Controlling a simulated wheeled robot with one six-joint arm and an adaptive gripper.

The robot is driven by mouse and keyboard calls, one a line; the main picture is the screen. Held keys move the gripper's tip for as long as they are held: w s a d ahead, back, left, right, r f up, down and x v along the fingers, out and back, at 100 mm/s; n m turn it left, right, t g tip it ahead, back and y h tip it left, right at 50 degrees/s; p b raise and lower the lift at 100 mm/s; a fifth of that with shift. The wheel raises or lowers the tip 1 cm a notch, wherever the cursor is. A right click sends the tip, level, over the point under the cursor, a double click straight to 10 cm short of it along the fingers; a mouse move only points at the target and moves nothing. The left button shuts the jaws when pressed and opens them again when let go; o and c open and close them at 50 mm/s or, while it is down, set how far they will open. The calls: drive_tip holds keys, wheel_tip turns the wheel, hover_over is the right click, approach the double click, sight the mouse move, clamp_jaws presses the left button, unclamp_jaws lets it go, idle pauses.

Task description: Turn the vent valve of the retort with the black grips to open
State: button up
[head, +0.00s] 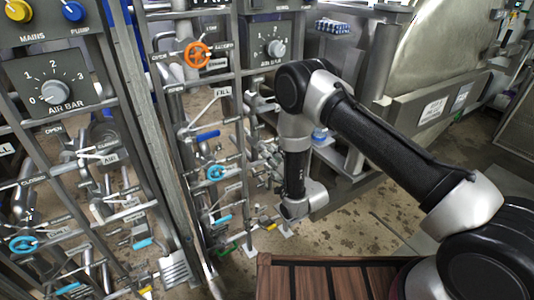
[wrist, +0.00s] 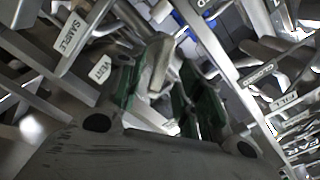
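In the wrist view, my gripper (wrist: 158,95) is open, its green-padded fingers apart. A pale metal bar (wrist: 160,65) shows between the fingers, with gaps on both sides; I cannot tell whether it is the vent valve's handle or whether it is touched. A small VENT label (wrist: 100,69) is just left of the fingers, and a SAMPLE label (wrist: 72,33) is further up left. In the head view, my arm reaches down to the right-hand valve panel (head: 238,80), and the fingers cannot be made out there. I cannot pick out black grips in either view.
The right-hand panel carries an orange handwheel (head: 197,54), a blue lever (head: 207,135) and a blue handwheel (head: 216,173). A second valve panel stands at left with an air dial (head: 54,92). Pipes and frame bars crowd the gripper. A slatted wooden surface (head: 310,281) is in front.

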sight(269, 154)
drive_tip(key=shift+x, duration=1.9)
drive_tip(key=shift+c, duration=0.2)
clamp_jaws()
drive_tip(key=n, duration=1.1)
drive_tip(key=shift+n, duration=0.4)
drive_tip(key=shift+f, duration=0.1)
